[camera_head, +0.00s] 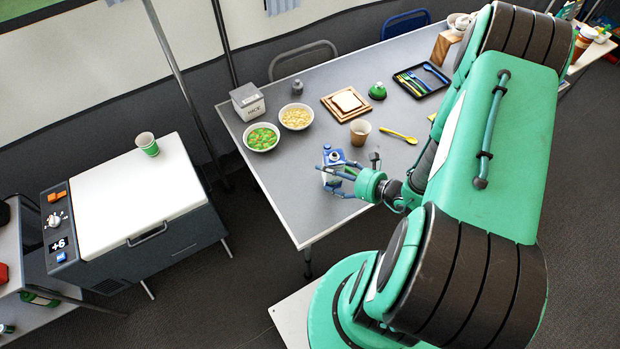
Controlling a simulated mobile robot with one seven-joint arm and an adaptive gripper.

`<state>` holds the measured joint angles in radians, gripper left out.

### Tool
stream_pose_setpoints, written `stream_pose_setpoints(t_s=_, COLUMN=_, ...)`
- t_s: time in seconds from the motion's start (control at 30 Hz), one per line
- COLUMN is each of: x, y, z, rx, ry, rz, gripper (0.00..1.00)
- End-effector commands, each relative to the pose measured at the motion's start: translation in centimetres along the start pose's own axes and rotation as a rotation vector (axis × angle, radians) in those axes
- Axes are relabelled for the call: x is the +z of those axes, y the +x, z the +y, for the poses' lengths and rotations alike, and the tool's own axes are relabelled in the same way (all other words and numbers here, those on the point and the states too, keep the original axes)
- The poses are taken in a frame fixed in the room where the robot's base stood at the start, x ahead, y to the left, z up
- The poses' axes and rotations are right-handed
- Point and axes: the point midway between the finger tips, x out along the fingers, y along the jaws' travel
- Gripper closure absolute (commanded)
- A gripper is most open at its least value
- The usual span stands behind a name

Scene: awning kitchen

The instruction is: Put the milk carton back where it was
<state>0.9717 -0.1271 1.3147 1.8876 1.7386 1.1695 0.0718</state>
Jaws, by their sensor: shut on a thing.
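My gripper (334,171) is shut on a small blue and white carton (333,157), which I take to be the milk carton. It is at the near left part of the grey table (278,195). The fingers cover part of the carton, and I cannot tell whether its base touches the table.
A green and white cup (147,144) stands on the cooler lid. A floor gap separates cooler and table.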

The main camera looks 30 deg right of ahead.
Motion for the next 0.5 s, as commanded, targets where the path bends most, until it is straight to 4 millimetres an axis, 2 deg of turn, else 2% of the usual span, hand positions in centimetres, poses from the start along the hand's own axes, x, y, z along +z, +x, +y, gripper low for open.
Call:
stream_pose_setpoints(t_s=0.3, x=-0.1, y=-4.2, z=7.6, rx=0.221, ry=-0.09, rz=0.001, gripper=0.53)
stream_pose_setpoints(t_s=0.5, x=0.0, y=-6.1, z=10.8, rx=0.309, ry=-0.127, rz=0.001, gripper=0.53)
